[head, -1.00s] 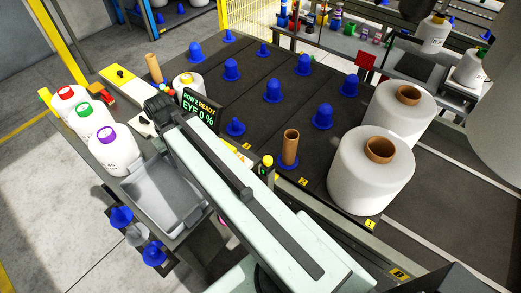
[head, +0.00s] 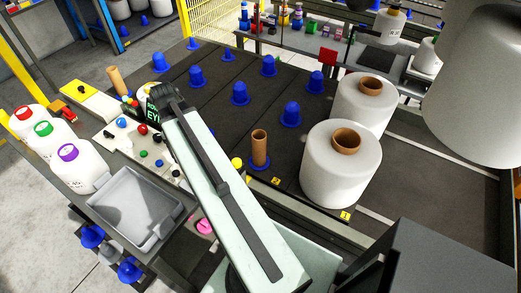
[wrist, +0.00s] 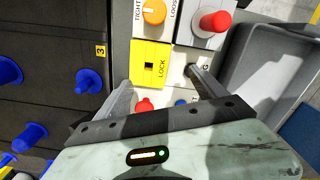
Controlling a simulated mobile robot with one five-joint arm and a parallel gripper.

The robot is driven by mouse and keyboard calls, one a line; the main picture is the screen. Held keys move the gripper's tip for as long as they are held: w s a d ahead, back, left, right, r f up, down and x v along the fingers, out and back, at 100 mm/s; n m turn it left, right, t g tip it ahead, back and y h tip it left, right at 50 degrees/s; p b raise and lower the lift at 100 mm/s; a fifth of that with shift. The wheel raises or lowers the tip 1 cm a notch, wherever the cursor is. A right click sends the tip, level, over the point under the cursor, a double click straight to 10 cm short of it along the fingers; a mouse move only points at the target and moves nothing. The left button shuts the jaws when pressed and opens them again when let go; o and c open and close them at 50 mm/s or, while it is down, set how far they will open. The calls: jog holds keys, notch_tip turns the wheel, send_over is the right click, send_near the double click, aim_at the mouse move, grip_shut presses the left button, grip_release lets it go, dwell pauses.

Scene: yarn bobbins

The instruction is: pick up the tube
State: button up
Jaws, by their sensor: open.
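A brown cardboard tube (head: 259,148) stands upright on a blue peg near the front edge of the dark deck, right of my arm in the head view. A second brown tube (head: 115,80) stands at the deck's left end, beside the yellow panel. Two more brown tube ends show in the tops of the large white yarn bobbins (head: 341,165). My gripper (wrist: 157,78) is open and empty in the wrist view, its fingers over the control panel around a yellow LOCK plate (wrist: 150,65). No tube shows in the wrist view. In the head view my arm hides the gripper.
Several blue pegs (head: 240,93) stand on the deck. A grey tray (head: 130,205) and white bottles with red, green and purple caps (head: 80,168) are at the left. The control panel (head: 140,142) has coloured buttons and knobs. A big white roll (head: 480,90) hangs at upper right.

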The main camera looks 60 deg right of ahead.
jog(key=s+d+f+n, duration=0.1)
jog(key=s+d, duration=0.3)
jog(key=d, duration=0.3)
jog(key=s+d+n, duration=0.1)
jog(key=s+d, duration=0.4)
jog(key=d, duration=0.3)
jog(key=n+b, duration=0.1)
jog(key=n, duration=0.2)
send_near(259, 141)
notch_tip(259, 141, down, 5)
jog(key=w+d, duration=0.1)
jog(key=d, duration=0.1)
jog(key=f+b, duration=0.8)
jog(key=shift+w+d+f, duration=0.2)
jog(key=shift+w+d, duration=0.1)
jog(key=shift+r, duration=0.2)
jog(key=shift+c, duration=0.3)
grip_shut()
notch_tip(259, 141, up, 10)
jog(key=p, duration=1)
